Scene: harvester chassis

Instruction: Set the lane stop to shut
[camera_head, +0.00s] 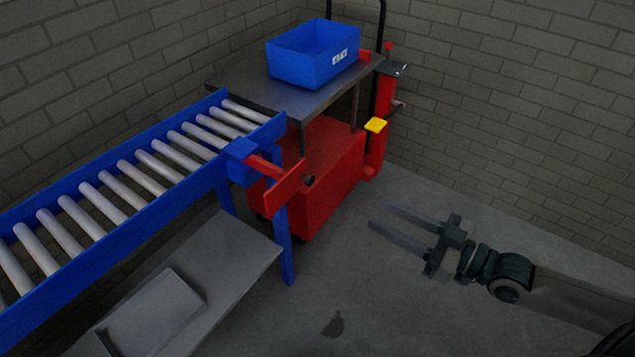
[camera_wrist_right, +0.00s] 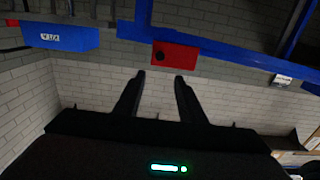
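The lane stop is a red plate (camera_head: 284,192) on a short red arm, joined to a blue block (camera_head: 241,150) at the near corner of the roller conveyor's right end. The plate juts out to the right, beside the conveyor's side rail, with a dark knob (camera_head: 309,179) on it. The red plate also shows in the right wrist view (camera_wrist_right: 182,56), beyond the fingertips. My right gripper (camera_head: 379,215) is open and empty, right of the plate and apart from it; its two spread fingers show in the right wrist view (camera_wrist_right: 160,76). My left gripper is not in view.
The roller conveyor (camera_head: 120,212) runs from the left, with a grey shelf (camera_head: 235,248) below. Behind its end stands a red cart (camera_head: 335,170) with a grey top and a blue bin (camera_head: 300,66). Brick walls close the back. The floor around my right gripper is clear.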

